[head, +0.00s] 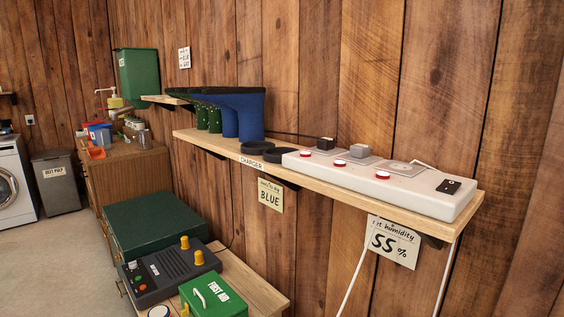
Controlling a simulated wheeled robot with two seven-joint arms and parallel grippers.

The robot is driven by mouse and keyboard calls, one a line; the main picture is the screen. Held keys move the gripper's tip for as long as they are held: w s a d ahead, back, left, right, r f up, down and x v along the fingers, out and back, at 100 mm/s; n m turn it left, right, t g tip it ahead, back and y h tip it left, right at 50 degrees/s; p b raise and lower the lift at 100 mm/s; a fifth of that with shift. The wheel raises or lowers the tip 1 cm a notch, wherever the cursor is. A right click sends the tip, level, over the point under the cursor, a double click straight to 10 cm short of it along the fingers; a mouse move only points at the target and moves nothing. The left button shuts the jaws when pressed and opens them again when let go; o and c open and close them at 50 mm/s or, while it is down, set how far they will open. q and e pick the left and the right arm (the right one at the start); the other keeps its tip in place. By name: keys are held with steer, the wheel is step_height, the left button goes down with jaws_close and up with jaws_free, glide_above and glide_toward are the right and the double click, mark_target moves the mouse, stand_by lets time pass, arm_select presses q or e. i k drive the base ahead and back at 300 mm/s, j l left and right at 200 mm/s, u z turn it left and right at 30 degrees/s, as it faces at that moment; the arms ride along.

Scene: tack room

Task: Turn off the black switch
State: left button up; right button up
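A long white power strip (425,194) lies on the wooden wall shelf (470,207). A small black rocker switch (449,187) with light marks sits on top of its right end. I cannot tell which way the rocker is tipped. Neither of my grippers is in view.
Blue boots (243,112) and green boots (208,115) stand left on the shelf, by black round items (262,151). A dark control box (168,272) and a green first-aid box (213,298) sit on a low bench (250,287).

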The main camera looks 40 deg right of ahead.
mark_target(449, 187)
steer(key=z, duration=2.15)
